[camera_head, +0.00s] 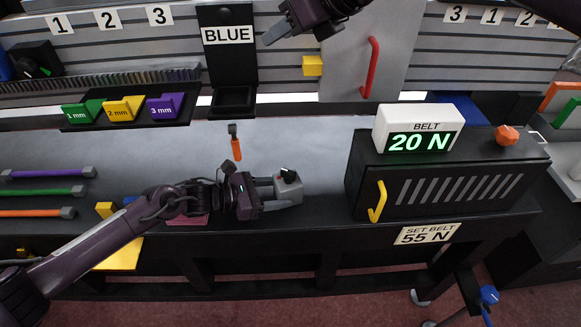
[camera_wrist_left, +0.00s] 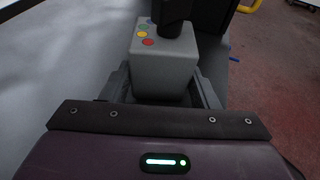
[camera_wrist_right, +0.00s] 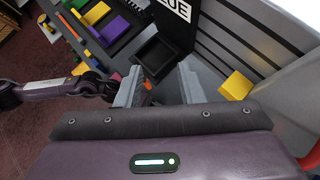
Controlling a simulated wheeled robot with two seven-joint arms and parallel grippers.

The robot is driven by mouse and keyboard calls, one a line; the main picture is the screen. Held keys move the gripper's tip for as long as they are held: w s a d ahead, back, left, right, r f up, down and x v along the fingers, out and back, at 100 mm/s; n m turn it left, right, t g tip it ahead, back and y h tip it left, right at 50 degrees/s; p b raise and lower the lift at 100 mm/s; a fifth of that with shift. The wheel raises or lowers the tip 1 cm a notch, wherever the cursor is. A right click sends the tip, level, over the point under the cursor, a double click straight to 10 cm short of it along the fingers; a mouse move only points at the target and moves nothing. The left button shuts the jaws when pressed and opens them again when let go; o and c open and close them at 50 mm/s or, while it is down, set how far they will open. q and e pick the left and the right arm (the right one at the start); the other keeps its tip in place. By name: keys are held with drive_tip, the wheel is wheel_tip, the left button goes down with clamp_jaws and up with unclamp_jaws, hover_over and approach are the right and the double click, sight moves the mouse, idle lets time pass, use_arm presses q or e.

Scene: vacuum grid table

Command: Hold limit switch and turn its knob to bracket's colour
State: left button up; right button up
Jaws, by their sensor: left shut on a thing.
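The limit switch is a small grey box (camera_head: 288,194) above the table's front edge, right of centre. My left gripper (camera_head: 275,191) is shut on it, a finger on each side. Its black knob (camera_head: 288,175) is on top. The left wrist view shows the box (camera_wrist_left: 165,72) between the fingers, with blue, green, yellow and red dots beside the knob (camera_wrist_left: 172,18). I cannot tell which dot the knob points at. My right gripper (camera_head: 298,34) is open and empty at the top, in front of the back panel. I cannot tell which part is the bracket.
A black stand with a "BLUE" sign (camera_head: 228,35) has an empty tray (camera_head: 232,98). A yellow block (camera_head: 312,66) and red handle (camera_head: 371,68) are on the grey panel. An orange-handled tool (camera_head: 236,148) lies behind the switch. A black box with a belt display (camera_head: 417,142) stands right.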

drive_tip(key=s+d+f+n+g+h, duration=0.1)
drive_tip(key=s+f, duration=0.1)
drive_tip(key=f, duration=0.4)
drive_tip(key=s+d+f+g+h, duration=0.1)
drive_tip(key=s+f+h, duration=0.1)
drive_tip(key=f, duration=0.4)
drive_tip(key=n+g+h, duration=0.1)
drive_tip(key=g, duration=0.1)
approach(289, 171)
drive_tip(key=shift+h, duration=0.3)
drive_tip(key=x, duration=0.7)
drive_tip(key=shift+a+f, duration=0.25)
drive_tip(key=shift+a, duration=0.1)
drive_tip(key=shift+w+a+f, duration=0.15)
drive_tip(key=shift+f, duration=0.35)
clamp_jaws()
